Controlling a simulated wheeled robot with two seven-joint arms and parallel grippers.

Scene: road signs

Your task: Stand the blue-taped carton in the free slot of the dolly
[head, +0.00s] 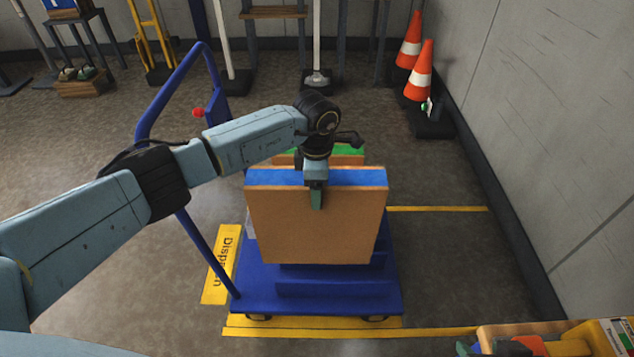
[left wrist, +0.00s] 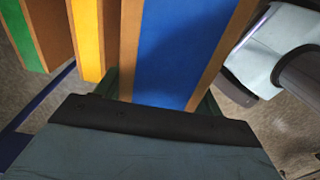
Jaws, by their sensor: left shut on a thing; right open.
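My left gripper (head: 316,198) is shut on the top edge of the blue-taped carton (head: 318,222), one green finger on its near face. The carton is upright over the front part of the blue dolly (head: 250,285), just behind a low blue divider (head: 335,287). Whether its bottom touches the deck cannot be told. A green-taped carton (head: 348,150) stands behind it. In the left wrist view the blue tape (left wrist: 180,50) lies between my fingers, with a yellow-taped carton (left wrist: 88,40) and the green-taped one further left. No right gripper is recognisable.
The dolly's blue handle (head: 165,95) rises at the left. A yellow floor sign (head: 222,265) lies beside the dolly. Traffic cones (head: 418,72) stand at the right wall (head: 570,110). Floor right of the dolly is clear.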

